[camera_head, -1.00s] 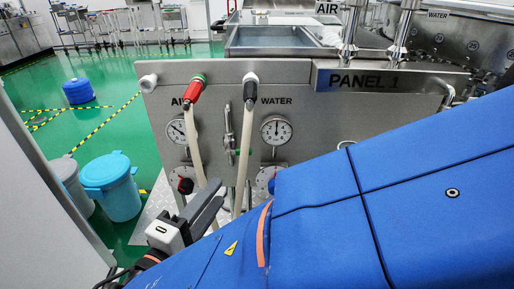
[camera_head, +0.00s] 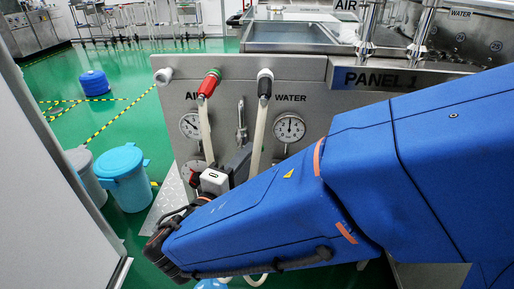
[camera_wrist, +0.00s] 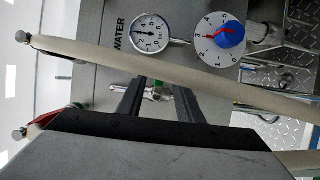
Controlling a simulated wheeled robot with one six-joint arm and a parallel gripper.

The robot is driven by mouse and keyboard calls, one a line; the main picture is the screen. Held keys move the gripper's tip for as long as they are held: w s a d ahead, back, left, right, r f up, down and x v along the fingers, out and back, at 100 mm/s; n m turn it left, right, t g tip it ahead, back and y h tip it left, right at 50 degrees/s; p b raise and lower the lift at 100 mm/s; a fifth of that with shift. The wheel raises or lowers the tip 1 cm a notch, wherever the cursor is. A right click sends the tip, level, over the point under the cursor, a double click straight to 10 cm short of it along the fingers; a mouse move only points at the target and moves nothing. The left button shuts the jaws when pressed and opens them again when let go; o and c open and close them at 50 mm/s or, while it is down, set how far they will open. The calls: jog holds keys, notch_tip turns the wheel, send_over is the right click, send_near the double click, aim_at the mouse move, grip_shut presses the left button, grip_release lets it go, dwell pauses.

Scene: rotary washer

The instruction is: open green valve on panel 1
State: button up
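Panel 1 (camera_head: 345,112) is a steel panel with AIR and WATER labels. In the wrist view a small metal valve with a green part (camera_wrist: 157,88) sits on the panel, beyond my fingers. In the head view its upper metal pipe (camera_head: 241,115) shows between the two gauges, and its green part is hidden behind my gripper. My gripper (camera_head: 240,158) is in front of the panel's middle. In the wrist view my gripper (camera_wrist: 156,98) is open, its two dark fingers apart with the valve showing between them. Contact cannot be told.
A pale hose (camera_wrist: 150,68) crosses the wrist view close to the fingers. The red-ended air hose (camera_head: 206,130) and black-ended water hose (camera_head: 260,130) hang down the panel. A water gauge (camera_head: 289,128) and a blue-knob dial (camera_wrist: 218,45) are nearby. A blue bin (camera_head: 124,180) stands left.

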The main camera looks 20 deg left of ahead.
jog(key=shift+w+d, duration=0.2)
jog(key=shift+w, duration=1.15)
jog(key=shift+w+d, duration=0.2)
jog(key=shift+w, duration=1.1)
jog(key=shift+c, duration=0.6)
grip_shut()
